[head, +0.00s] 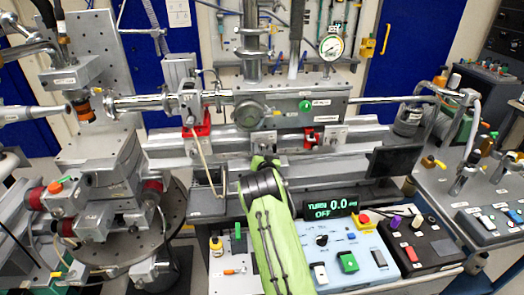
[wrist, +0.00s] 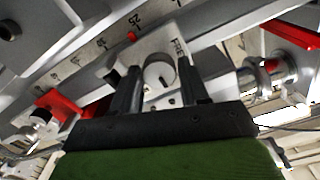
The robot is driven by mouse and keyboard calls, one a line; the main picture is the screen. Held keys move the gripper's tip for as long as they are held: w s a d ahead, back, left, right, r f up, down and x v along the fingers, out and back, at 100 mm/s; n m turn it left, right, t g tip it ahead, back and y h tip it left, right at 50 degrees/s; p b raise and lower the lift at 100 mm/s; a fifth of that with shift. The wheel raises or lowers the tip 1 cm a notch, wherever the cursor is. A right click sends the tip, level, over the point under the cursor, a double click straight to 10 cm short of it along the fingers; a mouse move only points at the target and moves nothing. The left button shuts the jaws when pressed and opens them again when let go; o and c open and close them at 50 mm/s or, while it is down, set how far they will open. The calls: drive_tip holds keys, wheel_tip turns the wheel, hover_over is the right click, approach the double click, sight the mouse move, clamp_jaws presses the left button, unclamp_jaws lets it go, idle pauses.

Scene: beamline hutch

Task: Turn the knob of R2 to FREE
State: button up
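A round grey knob (wrist: 160,74) sits on a light metal block in the wrist view, with the word FREE (wrist: 178,48) printed to its upper right. I cannot read an R2 label there. My gripper (wrist: 159,70) is open, its two dark fingers on either side of the knob. Gaps seem to show between knob and fingers, so I see no clear grip. In the head view my green arm reaches to the rail and hides the fingers and the knob.
A scale (wrist: 95,52) runs along the rail beside the block. A red lever (wrist: 62,104) is left of my fingers, another red lever (wrist: 290,34) upper right. In the head view, a control panel (head: 345,262) stands right of my arm and a stage (head: 105,190) far left.

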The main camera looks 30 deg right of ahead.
drive_tip(key=c, duration=0.7)
drive_tip(key=shift+o, duration=0.2)
drive_tip(key=shift+n+b, duration=0.4)
drive_tip(key=shift+b, duration=0.15)
drive_tip(key=shift+a+f+n+b, duration=0.1)
drive_tip(key=shift+f+n+b, duration=0.05)
drive_tip(key=shift+n+b, duration=0.95)
drive_tip(key=n+b, duration=0.3)
drive_tip(key=shift+w+b, duration=0.1)
drive_tip(key=shift+b, duration=0.2)
drive_tip(key=n+b, duration=0.3)
drive_tip(key=n, duration=0.3)
drive_tip(key=shift+a+n, duration=0.15)
drive_tip(key=shift+n, duration=0.15)
drive_tip(key=n+b, duration=0.1)
drive_tip(key=n, duration=0.4)
drive_tip(key=shift+n+b, duration=0.3)
